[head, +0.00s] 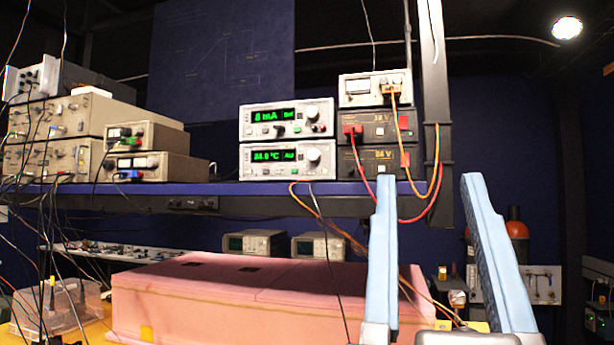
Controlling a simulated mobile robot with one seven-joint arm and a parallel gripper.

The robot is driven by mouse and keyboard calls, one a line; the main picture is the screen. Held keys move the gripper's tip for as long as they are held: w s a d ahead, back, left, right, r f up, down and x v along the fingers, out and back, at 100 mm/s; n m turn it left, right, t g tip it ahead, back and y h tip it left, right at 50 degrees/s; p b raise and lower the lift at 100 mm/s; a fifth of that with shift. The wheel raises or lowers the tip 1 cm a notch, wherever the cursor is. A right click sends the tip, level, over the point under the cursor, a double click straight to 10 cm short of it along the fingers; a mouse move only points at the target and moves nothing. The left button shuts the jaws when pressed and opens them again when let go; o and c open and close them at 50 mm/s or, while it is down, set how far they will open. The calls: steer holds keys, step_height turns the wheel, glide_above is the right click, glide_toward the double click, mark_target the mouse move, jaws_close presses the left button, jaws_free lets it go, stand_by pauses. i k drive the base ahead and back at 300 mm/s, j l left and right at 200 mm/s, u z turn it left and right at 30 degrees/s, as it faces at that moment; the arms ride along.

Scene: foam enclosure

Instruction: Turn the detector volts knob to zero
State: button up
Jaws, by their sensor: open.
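No label reading detector volts is legible, so I cannot tell which knob it is. A small cream box with a meter (371,89) sits on top of two stacked black supply boxes on the shelf; a cable plugs into its front. Left of them, two stacked display units read "8 mA" (286,119) and "24.0 °C" (288,158); each has a round knob on the right of its face. My gripper (428,180) is open and empty, its two light blue fingers pointing up in front of the shelf's right end. The fingers hide part of the shelf edge.
The blue shelf (245,188) runs across at mid height, with a dark post (436,100) at its right end. Red and orange cables (430,200) hang near my fingers. A pink foam box (225,295) lies below. Beige instruments (60,130) stand at left.

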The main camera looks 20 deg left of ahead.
mark_target(110, 165)
steer(key=u, duration=1.4)
